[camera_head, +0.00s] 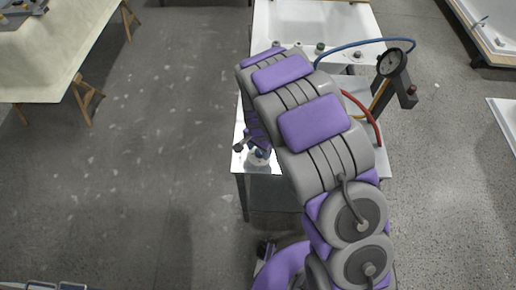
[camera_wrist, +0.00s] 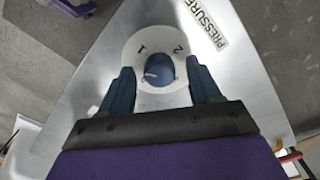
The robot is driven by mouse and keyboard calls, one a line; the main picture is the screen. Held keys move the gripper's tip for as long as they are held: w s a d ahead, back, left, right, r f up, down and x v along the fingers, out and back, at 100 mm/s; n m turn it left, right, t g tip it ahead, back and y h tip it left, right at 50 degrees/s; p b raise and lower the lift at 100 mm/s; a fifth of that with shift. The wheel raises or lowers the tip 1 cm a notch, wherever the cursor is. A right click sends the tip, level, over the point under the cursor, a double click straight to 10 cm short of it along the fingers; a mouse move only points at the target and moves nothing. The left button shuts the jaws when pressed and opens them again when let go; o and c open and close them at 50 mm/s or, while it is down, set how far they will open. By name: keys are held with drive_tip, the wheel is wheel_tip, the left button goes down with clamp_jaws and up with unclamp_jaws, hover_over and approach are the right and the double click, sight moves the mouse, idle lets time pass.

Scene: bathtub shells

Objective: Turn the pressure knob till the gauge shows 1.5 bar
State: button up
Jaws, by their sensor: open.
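The pressure knob (camera_wrist: 159,70) is blue and sits on a round white dial (camera_wrist: 135,50) marked 1 and 2, on a shiny metal plate with a PRESSURE label (camera_wrist: 205,22). A short white mark on the knob's face points to the left. My gripper (camera_wrist: 161,82) is open, with one dark blue finger on each side of the knob. I cannot tell if either finger touches it. In the head view my arm hides most of the metal stand. The round gauge (camera_head: 391,62) stands at the stand's right; its needle is too small to read.
A white bathtub shell (camera_head: 315,22) lies beyond the stand. Blue (camera_head: 350,45) and red (camera_head: 362,110) hoses arch near the gauge. Other white shells (camera_head: 490,25) are at the right. The grey floor at left is clear.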

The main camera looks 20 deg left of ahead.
sight(259, 151)
wheel_tip(259, 151, up, 17)
drive_tip(key=p, duration=0.2)
drive_tip(key=shift+a+f, duration=0.15)
drive_tip(key=shift+a, duration=0.05)
drive_tip(key=shift+d, duration=0.1)
idle(0.4)
drive_tip(key=s+d+r+n+b, duration=0.1)
drive_tip(key=s+d+r, duration=0.35)
drive_tip(key=d, duration=0.45)
drive_tip(key=s+d+r, duration=0.3)
drive_tip(key=d+r, duration=0.2)
drive_tip(key=d, duration=0.3)
drive_tip(key=s+d+n, duration=0.1)
drive_tip(key=s+d, duration=0.2)
drive_tip(key=s, duration=0.3)
drive_tip(key=s+d+r+n+g, duration=0.1)
drive_tip(key=s+d, duration=0.2)
drive_tip(key=s, duration=0.4)
drive_tip(key=s+d+r+n+b, duration=0.1)
drive_tip(key=s+d, duration=0.3)
drive_tip(key=s, duration=0.2)
drive_tip(key=shift+s+g, duration=0.15)
drive_tip(key=shift+g, duration=0.25)
idle(1.0)
